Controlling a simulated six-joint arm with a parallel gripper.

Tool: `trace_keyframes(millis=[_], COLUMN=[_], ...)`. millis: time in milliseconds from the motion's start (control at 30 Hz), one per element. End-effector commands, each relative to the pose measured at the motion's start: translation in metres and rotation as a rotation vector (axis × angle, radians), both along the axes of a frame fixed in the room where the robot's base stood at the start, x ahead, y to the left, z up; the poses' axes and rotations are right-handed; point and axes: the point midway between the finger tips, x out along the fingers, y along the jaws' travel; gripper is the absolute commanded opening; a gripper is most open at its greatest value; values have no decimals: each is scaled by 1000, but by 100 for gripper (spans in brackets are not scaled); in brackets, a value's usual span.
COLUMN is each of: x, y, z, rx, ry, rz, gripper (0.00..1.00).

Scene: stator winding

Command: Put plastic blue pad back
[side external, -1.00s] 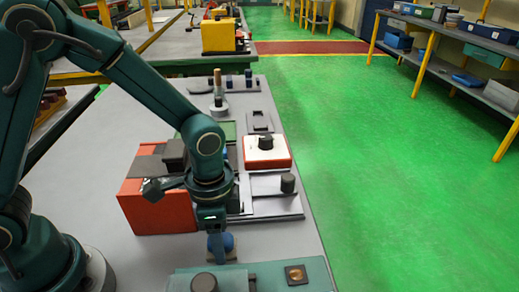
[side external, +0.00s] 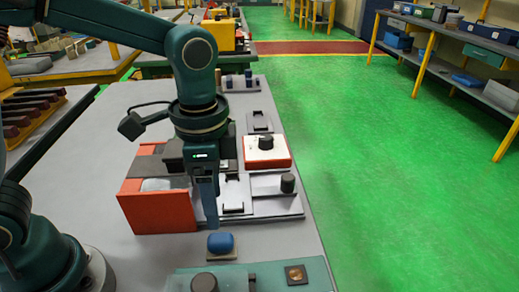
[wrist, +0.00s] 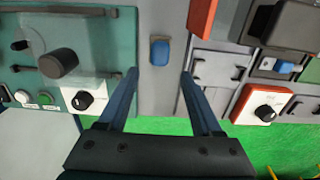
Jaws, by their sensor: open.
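The blue plastic pad (side external: 220,242) sits on a small tan base (side external: 222,254) on the grey table, between the orange-red box and the teal panel. In the wrist view the blue pad (wrist: 160,51) lies beyond my fingertips, roughly midway between them. My gripper (side external: 210,225) is above the table, just behind and above the pad in the side view, pointing down. In the wrist view its two fingers (wrist: 159,72) are spread apart with nothing between them. The gripper is apart from the pad.
The orange-red box (side external: 160,212) stands left of my gripper. A teal panel (side external: 255,280) with a dark knob is at the front. Bare table lies left of the pad.

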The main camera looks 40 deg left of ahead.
Motion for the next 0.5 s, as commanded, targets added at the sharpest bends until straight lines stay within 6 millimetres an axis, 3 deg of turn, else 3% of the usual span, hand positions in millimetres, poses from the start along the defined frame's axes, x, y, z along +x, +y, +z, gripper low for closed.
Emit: trace_keyframes(millis=[267,500], x=[-2,-24], y=[5,38], z=[23,47], rx=[-6,-63], ry=[-19,-169], rz=[30,281], gripper=[66,66])
